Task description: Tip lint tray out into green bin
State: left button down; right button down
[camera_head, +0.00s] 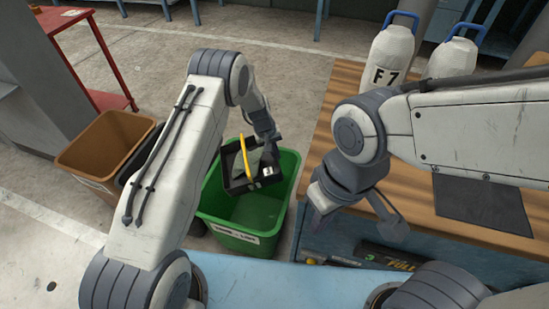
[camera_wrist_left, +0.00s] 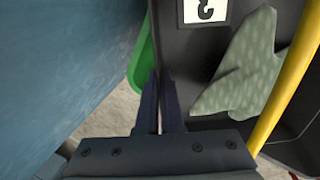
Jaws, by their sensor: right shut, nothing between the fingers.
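The lint tray (camera_head: 232,183) is black with a yellow handle (camera_head: 246,158) and a white label. In the head view it is held tilted over the far part of the green bin (camera_head: 283,185). A grey-green lint piece (camera_wrist_left: 243,75) is still inside the tray, beside the handle. My left gripper (camera_head: 270,141) is shut on the tray's wall; its fingers (camera_wrist_left: 161,100) show at the tray's edge in the left wrist view. My right gripper (camera_head: 392,218) is shut and empty, above the front edge of the wooden bench.
A brown bin (camera_head: 108,145) and a dark bin stand left of the green bin. The wooden bench (camera_head: 345,85) on the right carries two white jugs (camera_head: 390,55) with blue handles and a dark mat (camera_head: 482,203). A red table (camera_head: 75,25) stands at the back left.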

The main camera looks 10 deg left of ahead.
pick_arm(q)
notch_tip(320, 180, up, 8)
jog(key=a+t+h+b, duration=0.2)
jog(key=h+b, duration=0.8)
jog(key=b, duration=1.3)
jog(key=shift+s+a+r+t+b, duration=0.2)
jog(key=shift+s+t+b, duration=0.2)
jog(key=shift+t, duration=0.3)
jog(key=shift+s+a, duration=0.1)
